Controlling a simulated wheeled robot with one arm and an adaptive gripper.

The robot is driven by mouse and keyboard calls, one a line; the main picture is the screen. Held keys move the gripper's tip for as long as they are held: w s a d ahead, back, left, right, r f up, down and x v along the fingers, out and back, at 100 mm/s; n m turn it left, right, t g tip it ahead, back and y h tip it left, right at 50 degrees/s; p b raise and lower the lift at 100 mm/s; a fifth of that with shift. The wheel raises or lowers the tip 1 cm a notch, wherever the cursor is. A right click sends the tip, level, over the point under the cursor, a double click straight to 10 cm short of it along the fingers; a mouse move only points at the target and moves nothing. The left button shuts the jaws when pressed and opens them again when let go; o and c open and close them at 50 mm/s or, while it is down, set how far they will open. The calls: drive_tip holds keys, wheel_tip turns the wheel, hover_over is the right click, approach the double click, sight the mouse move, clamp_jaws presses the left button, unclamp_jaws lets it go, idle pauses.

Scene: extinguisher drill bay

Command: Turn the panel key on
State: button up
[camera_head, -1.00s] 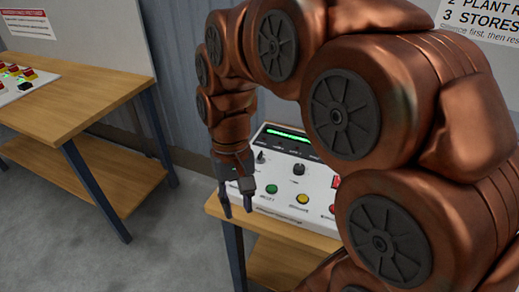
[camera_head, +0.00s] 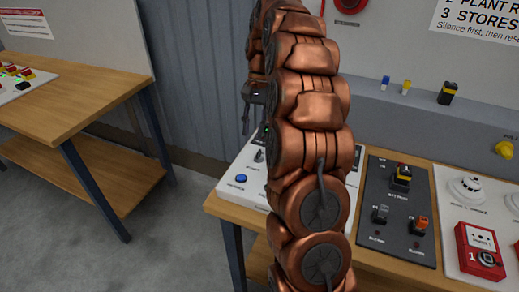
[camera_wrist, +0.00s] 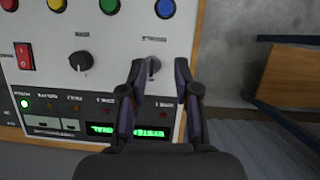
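The white control panel (camera_head: 229,186) lies on a wooden bench, mostly hidden behind my arm in the head view. In the wrist view the panel (camera_wrist: 102,88) appears upside down. The small grey key switch (camera_wrist: 153,68) is seen between my fingertips, closer to the left one; the switch also shows in the head view (camera_head: 259,156) beside my arm. My gripper (camera_wrist: 160,66) is open, with a finger either side of the key in the picture. In the head view my gripper (camera_head: 246,126) appears above the panel. I cannot tell whether a finger touches the key.
Near the key are a black knob (camera_wrist: 80,62), a red rocker switch (camera_wrist: 24,56), a blue button (camera_wrist: 165,8) and a lit green display (camera_wrist: 125,132). A dark switch plate (camera_head: 398,222) and a red call point (camera_head: 480,250) lie to the right.

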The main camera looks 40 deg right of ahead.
drive_tip(key=m, duration=0.1)
approach(259, 151)
drive_tip(key=f, duration=0.2)
drive_tip(key=shift+s+a+f+y+p, duration=0.15)
drive_tip(key=shift+s+a+f+p, duration=0.1)
drive_tip(key=shift+f, duration=0.2)
drive_tip(key=shift+s+a+f+y+p, duration=0.1)
drive_tip(key=shift+s+a+f+y, duration=0.1)
drive_tip(key=shift+f, duration=0.2)
drive_tip(key=shift+p+x, duration=0.7)
drive_tip(key=shift+x, duration=2.05)
drive_tip(key=shift+d, duration=0.1)
clamp_jaws()
